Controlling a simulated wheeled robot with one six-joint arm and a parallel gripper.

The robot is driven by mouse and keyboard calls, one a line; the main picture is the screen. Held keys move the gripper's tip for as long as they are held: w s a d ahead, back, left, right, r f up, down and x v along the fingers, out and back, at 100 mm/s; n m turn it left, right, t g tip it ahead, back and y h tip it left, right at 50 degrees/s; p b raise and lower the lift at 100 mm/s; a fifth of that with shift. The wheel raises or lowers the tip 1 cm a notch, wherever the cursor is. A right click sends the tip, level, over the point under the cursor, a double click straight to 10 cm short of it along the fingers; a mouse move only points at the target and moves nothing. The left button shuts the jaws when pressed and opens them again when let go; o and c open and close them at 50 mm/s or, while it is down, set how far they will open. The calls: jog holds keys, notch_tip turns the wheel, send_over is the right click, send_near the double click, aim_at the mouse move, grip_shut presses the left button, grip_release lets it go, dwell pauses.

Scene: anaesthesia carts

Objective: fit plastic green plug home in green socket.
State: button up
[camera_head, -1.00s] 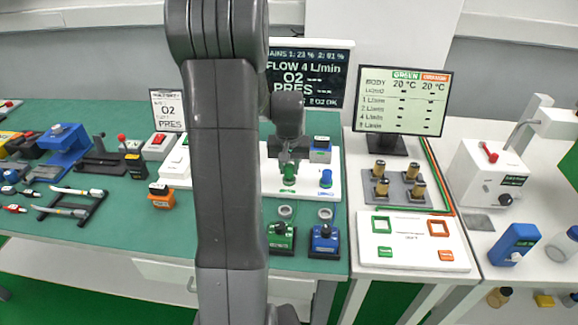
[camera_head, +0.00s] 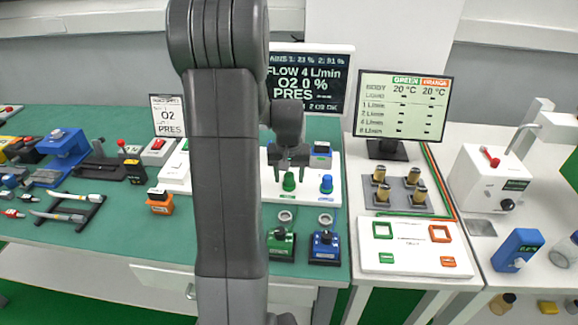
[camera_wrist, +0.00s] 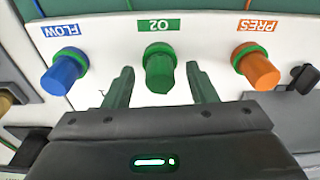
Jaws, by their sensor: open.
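The green plug (camera_head: 289,181) stands upright on the white panel at the back of the green bench. In the wrist view the green plug (camera_wrist: 159,74) sits at the green socket (camera_wrist: 157,50), whose label reads O2. I see no clear gap between plug and socket. My gripper (camera_head: 289,163) is open just above the plug. In the wrist view my gripper's (camera_wrist: 160,70) two fingers stand one on each side of the plug, with space between each finger and it.
A blue plug (camera_wrist: 64,74) at FLOW and an orange plug (camera_wrist: 259,69) at PRES flank the green one. A green box (camera_head: 281,244) and a blue box (camera_head: 325,247) stand in front. The monitor (camera_head: 310,80) behind reads O2 0 %. My arm hides part of the bench.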

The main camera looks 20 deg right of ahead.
notch_tip(320, 180, up, 14)
jog(key=s, duration=0.1)
jog(key=shift+s+a+f, duration=0.25)
jog(key=shift+s+a, duration=0.05)
dwell(0.3)
jog(key=f, duration=0.4)
jog(key=w+f, duration=0.1)
jog(key=f, duration=0.8)
jog(key=shift+w+d+f, duration=0.1)
jog(key=shift+w+d, duration=0.2)
jog(key=shift+f, duration=0.1)
